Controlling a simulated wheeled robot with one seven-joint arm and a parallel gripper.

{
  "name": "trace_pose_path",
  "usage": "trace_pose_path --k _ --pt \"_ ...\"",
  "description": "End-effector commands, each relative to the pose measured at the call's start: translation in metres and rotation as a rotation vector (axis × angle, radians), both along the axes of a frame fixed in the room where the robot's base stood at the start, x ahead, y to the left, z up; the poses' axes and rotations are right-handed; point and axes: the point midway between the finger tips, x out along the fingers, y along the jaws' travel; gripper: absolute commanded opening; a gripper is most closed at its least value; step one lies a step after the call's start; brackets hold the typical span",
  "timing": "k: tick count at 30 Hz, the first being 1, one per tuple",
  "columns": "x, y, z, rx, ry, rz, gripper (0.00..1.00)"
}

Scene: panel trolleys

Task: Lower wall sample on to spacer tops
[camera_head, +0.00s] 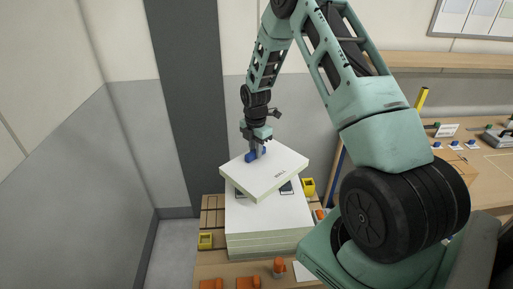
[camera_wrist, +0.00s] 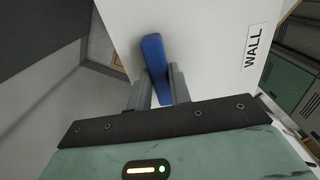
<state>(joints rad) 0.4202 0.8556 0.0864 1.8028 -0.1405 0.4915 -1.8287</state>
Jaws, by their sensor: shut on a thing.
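The wall sample (camera_head: 240,180) is a thick white panel with a "WALL" label and a blue handle (camera_wrist: 154,66) on its top face. My gripper (camera_head: 256,149) is shut on this handle; its two fingers (camera_wrist: 159,88) sit either side of it in the wrist view. The panel is over a stack of white panels (camera_head: 268,217), turned at an angle to it. Dark-edged patches (camera_head: 286,188) show on the stack top beside the panel; I cannot tell whether these are the spacers. The panel's underside and any contact below it are hidden.
Orange parts (camera_head: 279,267) lie along the front. A grey wall is at left. A workbench (camera_head: 480,165) with small items stands at right.

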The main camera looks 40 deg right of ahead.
Motion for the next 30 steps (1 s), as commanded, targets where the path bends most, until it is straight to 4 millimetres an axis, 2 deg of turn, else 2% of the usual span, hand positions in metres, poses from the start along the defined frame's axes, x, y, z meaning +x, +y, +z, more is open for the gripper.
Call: trace_pose_path --k 11,30 --pt "0.0 -0.001 -0.003 0.0 0.0 0.0 0.0" --pt "0.0 -0.001 -0.037 0.0 0.0 0.0 0.0"
